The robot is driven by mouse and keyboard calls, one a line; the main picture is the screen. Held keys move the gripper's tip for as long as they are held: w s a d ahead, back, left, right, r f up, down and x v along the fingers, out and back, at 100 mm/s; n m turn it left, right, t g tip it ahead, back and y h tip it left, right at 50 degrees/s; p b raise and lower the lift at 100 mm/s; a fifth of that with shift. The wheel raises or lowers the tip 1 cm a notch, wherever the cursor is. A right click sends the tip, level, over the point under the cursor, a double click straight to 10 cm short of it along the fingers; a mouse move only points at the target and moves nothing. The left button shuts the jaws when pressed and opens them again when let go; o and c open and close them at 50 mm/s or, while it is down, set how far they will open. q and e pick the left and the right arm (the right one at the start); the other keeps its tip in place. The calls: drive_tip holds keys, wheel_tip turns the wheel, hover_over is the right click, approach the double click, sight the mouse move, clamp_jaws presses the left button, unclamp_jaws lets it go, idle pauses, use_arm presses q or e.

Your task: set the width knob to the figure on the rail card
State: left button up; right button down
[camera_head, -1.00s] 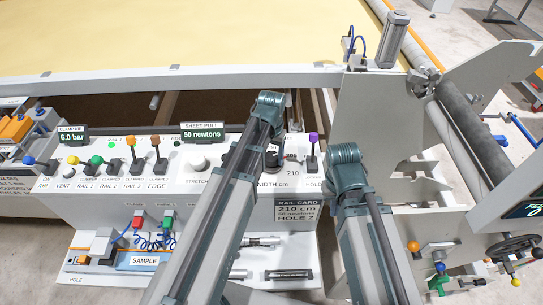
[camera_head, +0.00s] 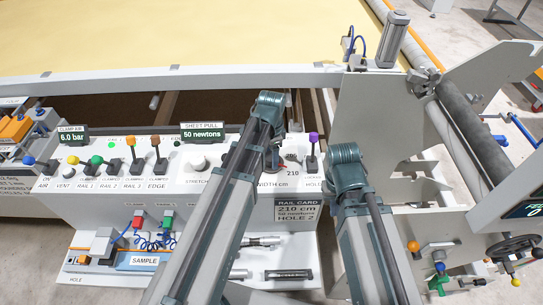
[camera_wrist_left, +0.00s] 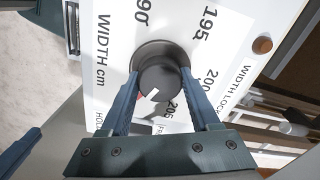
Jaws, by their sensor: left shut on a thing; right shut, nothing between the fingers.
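The width knob (camera_wrist_left: 158,76) is black and round, with a white mark on its face. It stands on a white dial plate (camera_wrist_left: 116,45) printed with figures including 190, 195 and 200; a small red patch shows beside the knob. My left gripper (camera_wrist_left: 160,88) is shut on the knob, a finger on each side. In the head view the left gripper (camera_head: 273,158) is partly behind its own arm, beside the printed 210. The rail card (camera_head: 297,213) reads 210 cm, 50 newtons, HOLE 2.
A purple-topped hold lever (camera_head: 313,150) stands close right of the knob. The stretch knob (camera_head: 198,162) and several coloured levers are to the left. A display (camera_head: 203,134) reads 50 newtons. A tray with a sample block (camera_head: 143,261) lies below the panel.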

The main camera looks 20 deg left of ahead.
use_arm(q)
drive_tip(key=shift+m, duration=0.6)
drive_tip(key=o, duration=1.4)
drive_tip(key=shift+c, duration=0.2)
wheel_tip(320, 180, up, 14)
drive_tip(key=p, duration=1.4)
drive_tip(key=shift+f, duration=0.15)
drive_tip(key=s+d+f+n+b, duration=0.4)
drive_tip(key=s+d, duration=0.1)
drive_tip(key=s, duration=0.2)
drive_tip(key=s+d+f+n+y+b, duration=0.1)
drive_tip(key=s+d+f+n+b, duration=0.3)
drive_tip(key=s, duration=0.3)
drive_tip(key=shift+d, duration=0.7)
